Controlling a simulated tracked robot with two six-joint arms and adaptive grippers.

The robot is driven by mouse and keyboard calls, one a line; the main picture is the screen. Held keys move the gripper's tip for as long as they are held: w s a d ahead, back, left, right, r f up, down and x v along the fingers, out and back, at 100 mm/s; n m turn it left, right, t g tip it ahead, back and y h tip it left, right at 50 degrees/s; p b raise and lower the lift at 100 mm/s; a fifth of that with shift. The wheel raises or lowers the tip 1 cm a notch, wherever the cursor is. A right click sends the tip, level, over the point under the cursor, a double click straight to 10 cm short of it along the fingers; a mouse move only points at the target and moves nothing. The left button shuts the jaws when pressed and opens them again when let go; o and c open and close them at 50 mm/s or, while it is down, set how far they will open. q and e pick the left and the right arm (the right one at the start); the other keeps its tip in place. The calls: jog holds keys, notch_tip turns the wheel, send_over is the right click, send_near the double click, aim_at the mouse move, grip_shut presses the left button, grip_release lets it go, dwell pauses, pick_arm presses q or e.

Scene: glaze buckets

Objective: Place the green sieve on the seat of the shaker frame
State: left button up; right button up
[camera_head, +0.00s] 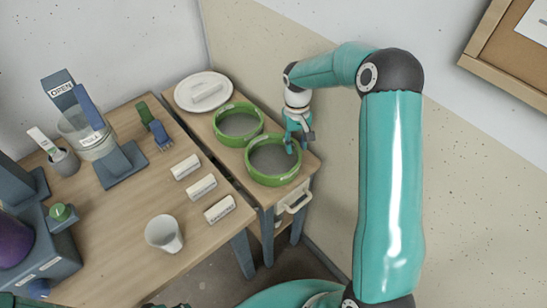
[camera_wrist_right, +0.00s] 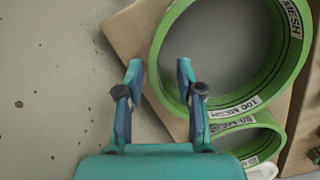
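Two green sieves stand on the small wooden side table (camera_head: 200,128). The nearer sieve (camera_head: 274,181) reads "100 MESH" in the right wrist view (camera_wrist_right: 251,103); the farther sieve (camera_head: 239,108) reads "80 MESH" there (camera_wrist_right: 279,138). My right gripper (camera_head: 298,145) points down at the nearer sieve's right edge. A blue-grey frame with a flat base (camera_head: 121,163) on the left table may be the shaker frame; I cannot be sure. My left gripper is not discernible.
A white plate with a block on it (camera_head: 190,82) lies behind the sieves. The left table holds a clear bucket (camera_head: 84,137), a white cup (camera_head: 164,234), several label blocks (camera_head: 201,187) and a blue machine (camera_head: 45,245). A narrow gap separates the tables.

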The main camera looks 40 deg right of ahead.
aim_at(296, 147)
jog(key=shift+s+f, duration=0.15)
jog(key=shift+f, duration=1.35)
grip_shut()
jog(key=shift+r, duration=0.15)
